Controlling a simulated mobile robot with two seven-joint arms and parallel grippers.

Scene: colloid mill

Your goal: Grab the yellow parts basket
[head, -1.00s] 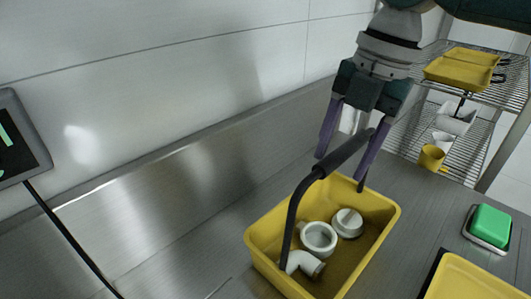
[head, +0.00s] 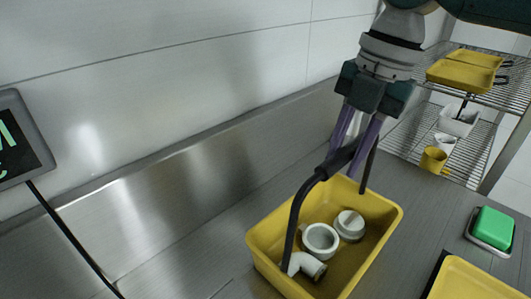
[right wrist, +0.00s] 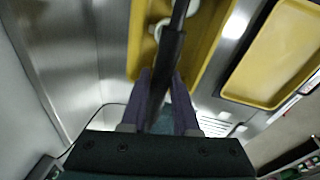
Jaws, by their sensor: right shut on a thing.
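The yellow parts basket (head: 262,243) stands on the steel counter in the lower middle of the head view. It holds a white ring (head: 320,239), a white cap (head: 349,225) and a white elbow pipe (head: 304,264). Its black handle (head: 296,205) arches up over it. My right gripper (head: 347,163), with purple fingers, is shut on the handle's grip from above. In the right wrist view the dark grip (right wrist: 166,75) runs between the fingers, with the yellow basket (right wrist: 205,42) beyond. The basket appears to rest on the counter. My left gripper is not in view.
A yellow tray (head: 470,280) lies right of the basket. A green block in a small dish (head: 492,227) is at the right edge. A wire rack (head: 470,165) with yellow trays and cups stands behind. A screen (head: 20,140) with a cable is at left.

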